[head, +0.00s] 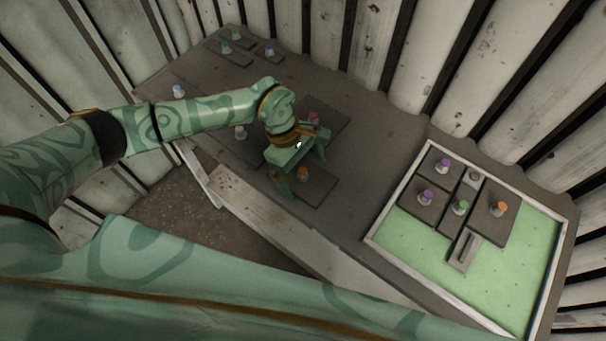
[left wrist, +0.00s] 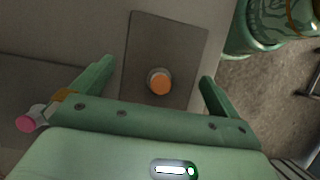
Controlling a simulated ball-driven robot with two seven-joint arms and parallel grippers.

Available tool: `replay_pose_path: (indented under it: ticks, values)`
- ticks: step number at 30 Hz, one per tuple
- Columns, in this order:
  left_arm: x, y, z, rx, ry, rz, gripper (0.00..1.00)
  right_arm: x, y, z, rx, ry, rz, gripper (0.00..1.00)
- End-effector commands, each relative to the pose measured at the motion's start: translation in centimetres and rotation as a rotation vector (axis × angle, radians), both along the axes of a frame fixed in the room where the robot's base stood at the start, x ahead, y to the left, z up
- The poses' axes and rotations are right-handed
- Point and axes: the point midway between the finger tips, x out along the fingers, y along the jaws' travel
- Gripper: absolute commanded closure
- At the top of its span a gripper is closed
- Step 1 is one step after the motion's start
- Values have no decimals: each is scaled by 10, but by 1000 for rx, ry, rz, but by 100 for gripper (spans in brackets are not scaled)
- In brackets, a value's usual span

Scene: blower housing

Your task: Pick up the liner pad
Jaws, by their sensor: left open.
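Several flat dark grey pads with coloured knobs lie on the table; no label shows which is the liner pad. My left gripper (head: 302,172) is open above a pad with an orange knob (head: 302,174). In the left wrist view this pad (left wrist: 182,45) lies flat between the open fingers (left wrist: 157,73), with its orange knob (left wrist: 160,82) roughly midway. The fingers appear apart from the knob. A larger pad (head: 335,117) with a pink-red knob lies just beyond, partly hidden by the gripper. My right gripper is not seen.
A pale-rimmed tray (head: 401,186) with a green floor stands at right, holding pads with purple, green and orange knobs and a slotted grey block (head: 464,251). More knobbed pads (head: 232,55) lie at the table's far left. The table between pads and tray is clear. Ribbed walls surround the table.

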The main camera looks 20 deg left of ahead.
Motion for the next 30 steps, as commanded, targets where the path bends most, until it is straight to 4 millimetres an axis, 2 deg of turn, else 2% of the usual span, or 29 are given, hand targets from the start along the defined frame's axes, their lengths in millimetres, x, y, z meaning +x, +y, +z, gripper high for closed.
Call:
replay_pose_path:
  ticks: [6,7,11,23,29,30]
  values:
    - [0,-1,-1,0,-1,0,0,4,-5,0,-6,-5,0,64]
    - [0,-1,-1,0,-1,0,3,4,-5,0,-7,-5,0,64]
    - [0,0,-1,0,-1,0,38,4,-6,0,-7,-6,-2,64]
    - [1,0,5,0,-3,0,39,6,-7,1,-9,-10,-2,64]
    - [1,0,35,0,-6,-2,39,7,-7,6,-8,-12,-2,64]
    - [-8,2,43,1,-4,-2,39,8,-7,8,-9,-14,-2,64]
